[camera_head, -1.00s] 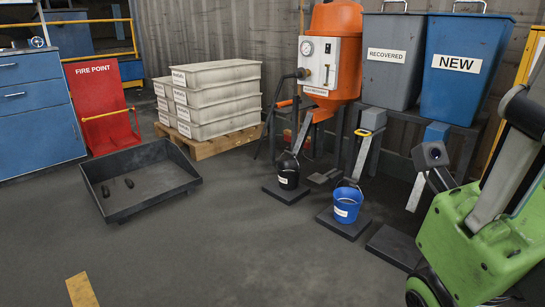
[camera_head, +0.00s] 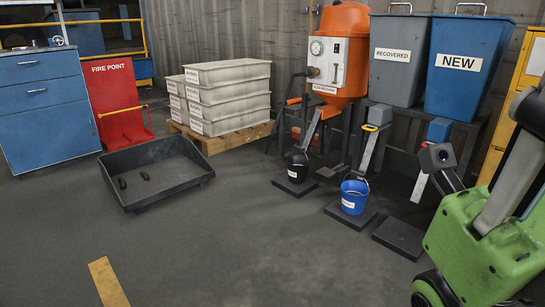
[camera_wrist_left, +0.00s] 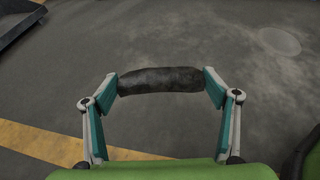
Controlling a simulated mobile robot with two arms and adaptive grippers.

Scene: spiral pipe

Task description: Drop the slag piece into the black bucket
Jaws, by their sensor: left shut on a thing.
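The slag piece (camera_wrist_left: 160,80) is a dark, rough, elongated lump in the left wrist view. My left gripper (camera_wrist_left: 160,82) is shut on it, with one fingertip at each end, above the grey floor. The left gripper does not show in the head view. The black bucket (camera_head: 297,169) stands upright on a dark base plate under a chute of the orange machine, well apart from the slag piece. Its inside is mostly hidden. My right gripper is not in view.
A blue bucket (camera_head: 354,197) stands on a plate just right of the black one. A black tray (camera_head: 160,199) with two dark pieces lies on the floor at the left. Stacked pale boxes (camera_head: 230,95) sit on a pallet. The floor in the foreground is clear, with a yellow stripe (camera_head: 108,282).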

